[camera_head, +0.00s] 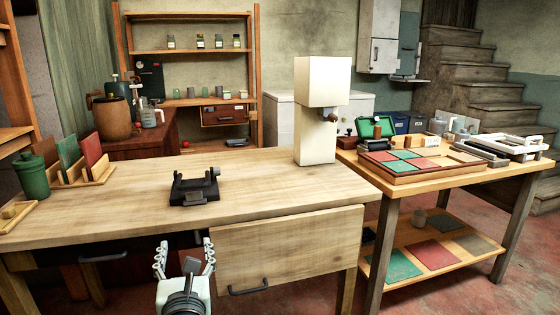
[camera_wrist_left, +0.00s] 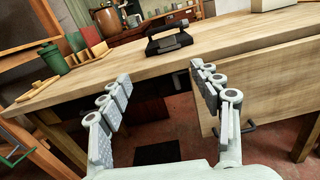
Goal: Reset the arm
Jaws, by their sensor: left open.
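My left gripper (camera_head: 184,257) is at the bottom of the head view, in front of the wooden workbench (camera_head: 255,180) and below its top. Its two fingers are spread apart with nothing between them. It also shows large in the left wrist view (camera_wrist_left: 160,100), with the bench's front edge beyond the fingertips. A black stand-like device (camera_head: 195,188) sits on the bench top, beyond the gripper and apart from it. It also shows in the left wrist view (camera_wrist_left: 167,38). My right gripper is not seen.
A white box-shaped machine (camera_head: 316,110) stands at the bench's right end. A green canister (camera_head: 32,175) and a wooden rack (camera_head: 98,173) stand at the left. A drawer front (camera_head: 290,245) is close beside the gripper.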

